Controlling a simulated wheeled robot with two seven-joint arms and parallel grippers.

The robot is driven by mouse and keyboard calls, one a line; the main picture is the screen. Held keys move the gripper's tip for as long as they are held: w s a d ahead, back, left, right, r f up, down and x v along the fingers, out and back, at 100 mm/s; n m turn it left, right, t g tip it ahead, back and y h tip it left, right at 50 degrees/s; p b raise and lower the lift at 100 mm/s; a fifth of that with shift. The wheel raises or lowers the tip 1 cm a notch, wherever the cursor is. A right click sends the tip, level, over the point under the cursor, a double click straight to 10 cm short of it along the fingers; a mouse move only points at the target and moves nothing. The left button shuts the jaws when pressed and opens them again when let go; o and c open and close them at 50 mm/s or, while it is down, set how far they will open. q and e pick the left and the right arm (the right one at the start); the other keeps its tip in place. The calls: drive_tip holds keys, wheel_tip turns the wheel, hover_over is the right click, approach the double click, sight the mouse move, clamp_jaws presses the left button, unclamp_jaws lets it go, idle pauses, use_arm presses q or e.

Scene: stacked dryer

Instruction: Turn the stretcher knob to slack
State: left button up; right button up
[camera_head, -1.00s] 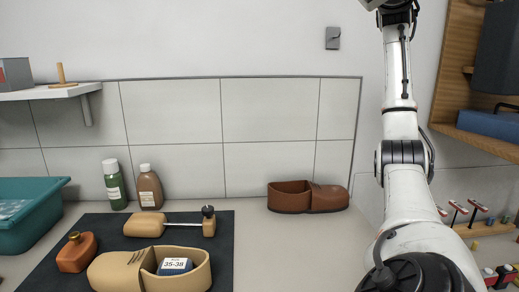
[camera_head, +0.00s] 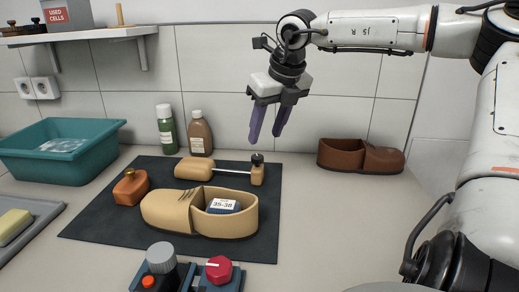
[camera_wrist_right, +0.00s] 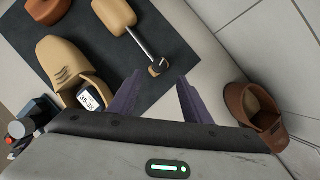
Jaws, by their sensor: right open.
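The shoe stretcher (camera_head: 195,168) lies on the dark mat (camera_head: 150,222). It has a tan wooden toe piece, a thin metal rod and a tan heel block. A small dark knob (camera_head: 257,159) sits on the heel block. My right gripper (camera_head: 265,137) is open and empty, its purple fingers pointing down above the heel end. In the right wrist view, the knob (camera_wrist_right: 164,62) appears just beyond the gap between the fingertips (camera_wrist_right: 160,76). The fingers look apart from it. The knob's setting is too small to read. My left gripper is out of view.
A tan shoe (camera_head: 168,213) holding a 35-38 label stands in front of the stretcher. A brown shoe (camera_head: 385,160) is right. A red-knobbed device (camera_head: 219,270) is in front.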

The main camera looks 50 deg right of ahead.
sight(258, 156)
drive_tip(key=x, duration=0.6)
drive_tip(key=shift+f, duration=0.15)
drive_tip(key=shift+x, duration=0.75)
drive_tip(key=shift+c, duration=0.4)
drive_tip(key=c, duration=1)
drive_tip(key=shift+o, duration=0.2)
